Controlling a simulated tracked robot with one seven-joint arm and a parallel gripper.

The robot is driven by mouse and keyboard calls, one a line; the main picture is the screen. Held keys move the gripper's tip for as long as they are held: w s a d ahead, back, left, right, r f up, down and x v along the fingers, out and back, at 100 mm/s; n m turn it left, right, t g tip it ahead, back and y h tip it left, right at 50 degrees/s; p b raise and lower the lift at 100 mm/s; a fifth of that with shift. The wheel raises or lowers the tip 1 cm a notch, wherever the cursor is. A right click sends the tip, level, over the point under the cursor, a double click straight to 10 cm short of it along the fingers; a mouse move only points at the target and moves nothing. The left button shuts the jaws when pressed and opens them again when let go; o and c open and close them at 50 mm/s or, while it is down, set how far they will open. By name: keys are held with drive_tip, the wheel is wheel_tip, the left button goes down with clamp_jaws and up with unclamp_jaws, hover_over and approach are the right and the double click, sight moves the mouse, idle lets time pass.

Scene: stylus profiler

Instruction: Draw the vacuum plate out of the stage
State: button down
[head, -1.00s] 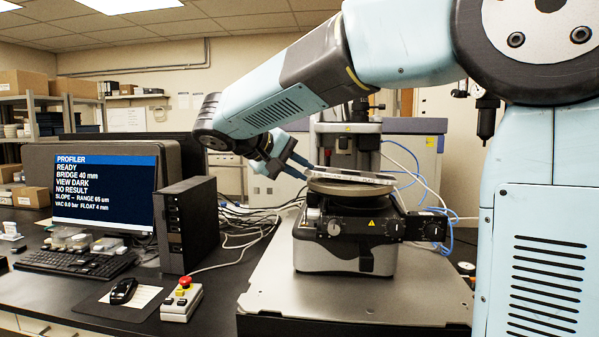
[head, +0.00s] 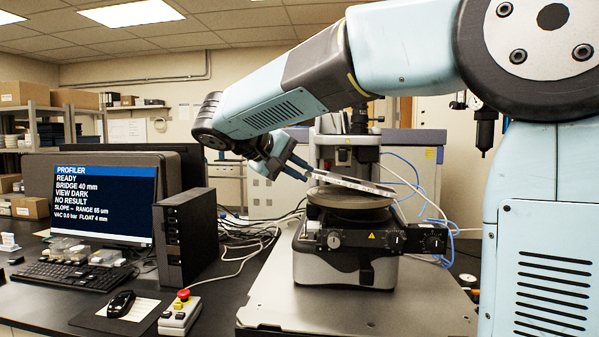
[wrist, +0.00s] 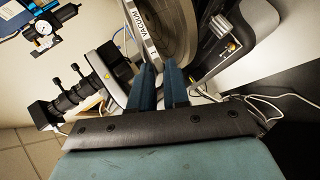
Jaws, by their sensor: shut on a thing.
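The vacuum plate (head: 356,184) is a thin plate with a pale labelled edge. In the head view it sits tilted over the round stage (head: 350,199), its left end higher and its right end low near the stage top. Whether the right end touches the stage I cannot tell. My gripper (head: 306,172) is shut on the plate's left end. In the wrist view my gripper's blue fingers (wrist: 159,75) reach to the plate's edge, where a white strip reading VACUUM (wrist: 141,35) shows. The exact grip is partly hidden by the fingers.
The profiler's column and head (head: 345,145) stand just behind the stage, close to the plate. Blue and white cables hang at its right. A monitor (head: 105,205), dark computer box (head: 187,235) and emergency-stop box (head: 180,315) stand left. The front baseplate (head: 350,315) is clear.

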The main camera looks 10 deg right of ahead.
drive_tip(key=shift+r, duration=2.45)
